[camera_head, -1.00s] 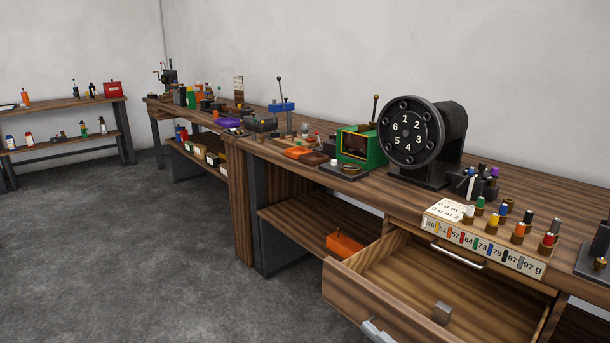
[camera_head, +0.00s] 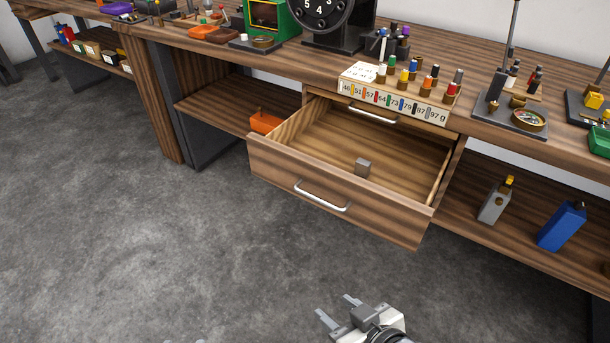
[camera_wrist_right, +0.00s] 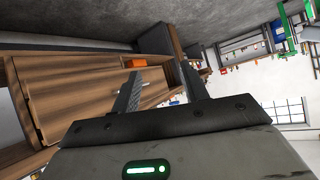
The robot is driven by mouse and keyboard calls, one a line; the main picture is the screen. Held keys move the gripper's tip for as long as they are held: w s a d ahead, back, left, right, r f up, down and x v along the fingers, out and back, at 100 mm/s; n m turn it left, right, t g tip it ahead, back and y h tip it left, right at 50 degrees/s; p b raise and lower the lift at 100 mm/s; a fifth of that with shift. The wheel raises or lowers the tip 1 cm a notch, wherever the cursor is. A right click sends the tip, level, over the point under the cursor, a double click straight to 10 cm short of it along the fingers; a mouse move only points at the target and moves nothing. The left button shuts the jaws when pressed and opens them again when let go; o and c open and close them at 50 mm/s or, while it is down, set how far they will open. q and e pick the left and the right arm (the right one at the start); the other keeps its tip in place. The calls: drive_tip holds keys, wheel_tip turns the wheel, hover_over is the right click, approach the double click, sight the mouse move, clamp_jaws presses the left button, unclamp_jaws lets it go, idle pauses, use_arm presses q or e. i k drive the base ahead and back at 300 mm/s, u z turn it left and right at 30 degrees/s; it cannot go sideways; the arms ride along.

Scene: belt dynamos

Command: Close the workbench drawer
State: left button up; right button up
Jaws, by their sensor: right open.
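The workbench drawer (camera_head: 345,192) stands pulled out below the bench top, with its wooden front facing me and a silver bar handle (camera_head: 322,196) on it. A small grey block (camera_head: 362,168) lies inside on the drawer floor. My right gripper (camera_head: 336,307) is open and empty at the bottom of the head view, in front of the drawer and apart from it. In the right wrist view, the open fingers (camera_wrist_right: 162,76) point toward a wooden front at the left.
The workbench top (camera_head: 440,55) carries a weight rack (camera_head: 395,102), a numbered dial device (camera_head: 325,15) and small tools. An orange bin (camera_head: 265,122) sits on the shelf left of the drawer. Blue (camera_head: 562,227) and grey bottles stand on the right shelf. The floor before the drawer is clear.

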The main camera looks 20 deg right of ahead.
sight(311, 155)
drive_tip(key=z, duration=0.55)
drive_tip(key=k, duration=1.2)
drive_tip(key=u, duration=0.5)
drive_tip(key=i, duration=1.45)
drive_tip(key=z, duration=0.45)
